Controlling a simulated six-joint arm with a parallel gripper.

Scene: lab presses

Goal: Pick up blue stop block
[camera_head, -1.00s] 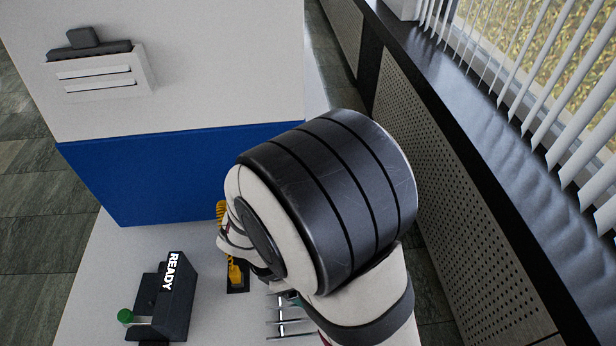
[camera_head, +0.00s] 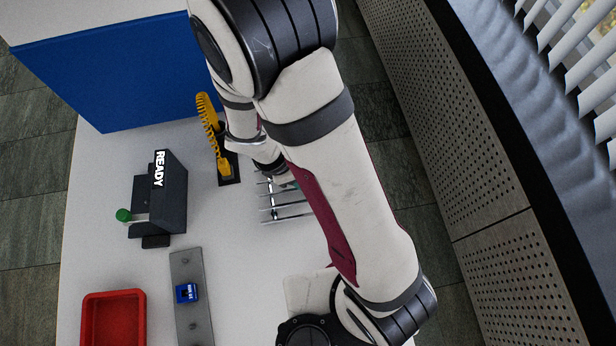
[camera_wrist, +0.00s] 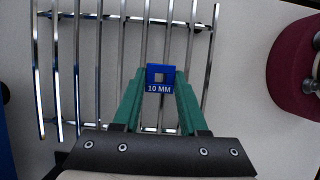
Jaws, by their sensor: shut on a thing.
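In the wrist view, a small blue block (camera_wrist: 160,70) marked "10 MM", with a pale square in its middle, sits between the tips of the two green fingers of my gripper (camera_wrist: 159,84). The gripper is shut on it, above a rack of metal rods (camera_wrist: 98,50). In the head view my arm hides most of the gripper, and the held block cannot be made out there. The rack (camera_head: 275,212) shows partly beside the arm. Another small blue block (camera_head: 187,292) with a white label sits on a grey metal plate (camera_head: 188,263).
A dark device marked READY (camera_head: 172,200) with a green knob (camera_head: 124,215) stands left of the rack. A yellow lever (camera_head: 222,160) stands behind it. A red tray (camera_head: 88,318) is at the front left. A blue panel (camera_head: 120,80) closes the back.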

